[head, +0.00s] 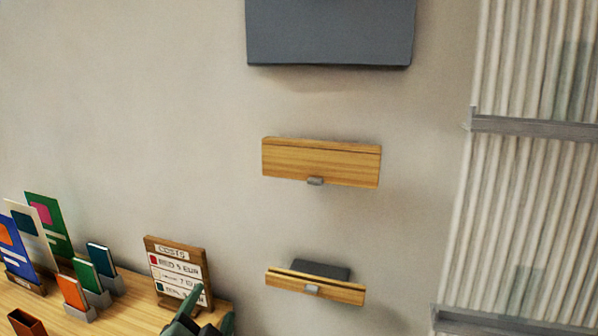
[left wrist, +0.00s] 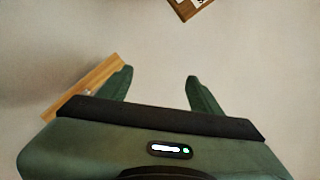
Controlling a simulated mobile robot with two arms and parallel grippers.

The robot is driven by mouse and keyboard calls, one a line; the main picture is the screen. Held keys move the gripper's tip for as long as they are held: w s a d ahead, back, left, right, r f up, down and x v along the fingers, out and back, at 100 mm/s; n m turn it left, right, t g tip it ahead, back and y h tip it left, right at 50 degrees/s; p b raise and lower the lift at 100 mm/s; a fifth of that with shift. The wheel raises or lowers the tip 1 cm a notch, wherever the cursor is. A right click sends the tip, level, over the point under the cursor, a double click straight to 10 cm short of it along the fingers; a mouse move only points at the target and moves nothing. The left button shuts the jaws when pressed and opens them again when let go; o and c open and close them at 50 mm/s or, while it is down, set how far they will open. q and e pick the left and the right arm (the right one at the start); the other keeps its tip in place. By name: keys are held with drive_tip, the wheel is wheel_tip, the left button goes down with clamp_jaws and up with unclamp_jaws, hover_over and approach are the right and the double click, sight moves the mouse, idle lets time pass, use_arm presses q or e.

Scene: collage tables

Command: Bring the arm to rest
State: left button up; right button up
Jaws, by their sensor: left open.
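My left gripper (head: 203,312) shows at the bottom edge of the head view, in front of the right end of the wooden table (head: 125,306) and the price sign (head: 178,270). In the left wrist view its two green fingers (left wrist: 158,88) stand apart with nothing between them. A wooden piece (left wrist: 88,88) lies behind the left finger in that view, and I cannot tell whether they touch. My right gripper is not in view.
Two wooden wall ledges (head: 320,162) (head: 315,287) hang on the wall below a grey panel (head: 330,30). Coloured cards (head: 50,225) and small booklets in holders (head: 75,295) stand on the table. Ribbed panels with grey rails (head: 535,125) are at the right.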

use_arm(q)
drive_tip(key=s+a+f+n+g, duration=0.2)
drive_tip(key=s+f+g, duration=0.1)
drive_tip(key=s+f, duration=0.4)
drive_tip(key=s+a+f+n+g, duration=0.1)
drive_tip(key=s+f+n+g, duration=0.2)
drive_tip(key=f, duration=0.6)
drive_tip(key=s+f+n+g, duration=0.1)
drive_tip(key=s+f+g, duration=0.15)
drive_tip(key=s, duration=0.35)
drive_tip(key=s+a+f+n+g, duration=0.1)
drive_tip(key=s+f+g, duration=0.1)
drive_tip(key=s+f, duration=0.3)
drive_tip(key=s+f+n+g, duration=0.1)
drive_tip(key=s+f+g, duration=0.1)
drive_tip(key=s, duration=0.5)
wheel_tip(320, 180, down, 29)
drive_tip(key=s+g+b, duration=0.2)
drive_tip(key=b, duration=0.1)
drive_tip(key=s+a+f+m+b, duration=0.1)
drive_tip(key=s+a+f+b, duration=0.1)
drive_tip(key=s+f, duration=1.3)
wheel_tip(320, 180, down, 3)
drive_tip(key=shift+s+a+r+g, duration=0.1)
drive_tip(key=shift+s+a+g, duration=0.3)
drive_tip(key=shift+a, duration=0.2)
